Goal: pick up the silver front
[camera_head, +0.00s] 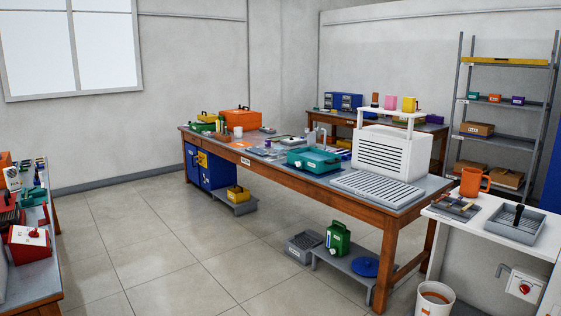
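I cannot make out a silver eyeglass front; at this distance the small items are too small to tell apart. Small grey and pale items (262,151) lie on the middle of the long wooden workbench (335,189). Other small items lie in a grey tray (455,207) on the white table at right and on the bench at the left edge. Neither of my grippers is in view.
The long bench carries a teal case (314,161), a white louvred box (390,152) and an orange case (240,119). A low platform (345,262) and a white bin (434,298) stand on the floor. The tiled floor (165,235) at centre left is clear.

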